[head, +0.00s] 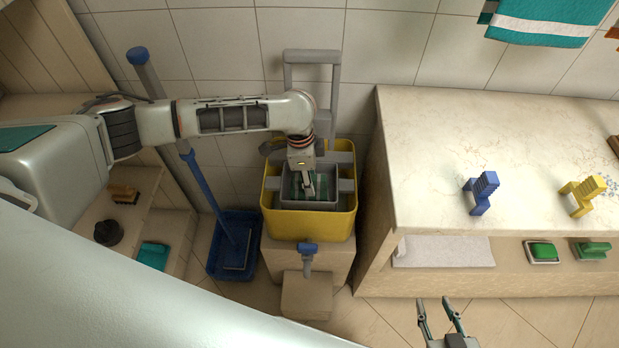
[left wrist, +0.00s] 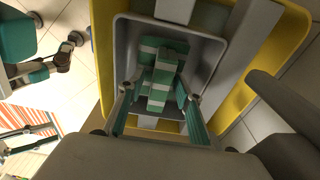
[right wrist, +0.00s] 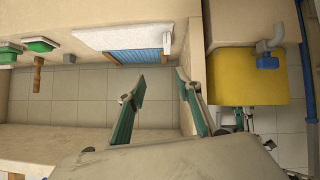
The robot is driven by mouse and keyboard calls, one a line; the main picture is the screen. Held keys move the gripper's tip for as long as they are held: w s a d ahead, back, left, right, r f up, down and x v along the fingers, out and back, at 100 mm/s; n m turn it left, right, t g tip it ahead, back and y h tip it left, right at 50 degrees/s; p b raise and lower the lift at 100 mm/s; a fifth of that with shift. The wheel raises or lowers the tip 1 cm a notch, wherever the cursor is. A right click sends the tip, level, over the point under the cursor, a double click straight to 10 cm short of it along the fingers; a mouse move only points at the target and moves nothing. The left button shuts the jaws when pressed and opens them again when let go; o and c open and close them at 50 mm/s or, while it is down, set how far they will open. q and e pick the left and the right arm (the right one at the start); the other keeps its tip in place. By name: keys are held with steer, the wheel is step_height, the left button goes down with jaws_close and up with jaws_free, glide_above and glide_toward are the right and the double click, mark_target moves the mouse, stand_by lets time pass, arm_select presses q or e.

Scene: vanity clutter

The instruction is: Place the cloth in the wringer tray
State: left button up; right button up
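The green cloth with white stripes (head: 297,188) lies in the grey wringer tray (head: 322,205), which sits in the top of a yellow bucket (head: 285,223). In the left wrist view the cloth (left wrist: 160,78) looks folded and bunched on the tray floor, inside the tray walls (left wrist: 212,50). My left gripper (left wrist: 158,108) is open above the tray, its fingers apart on either side of the cloth. I cannot tell whether either finger touches it. My right gripper (head: 440,308) is open and empty in front of the counter, away from the bucket; its fingers also show in the right wrist view (right wrist: 158,92).
The bucket stands on a stone block (head: 285,255) with a blue-handled tap (head: 308,252). A blue tray with a mop (head: 232,262) stands left of it. The counter (head: 430,140) at right holds blue and yellow clamp-like items. Its shelf holds a white towel (head: 445,251) and green-topped items.

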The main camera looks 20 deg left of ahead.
steer(key=shift+s+f, duration=0.1)
steer(key=shift+f, duration=0.2)
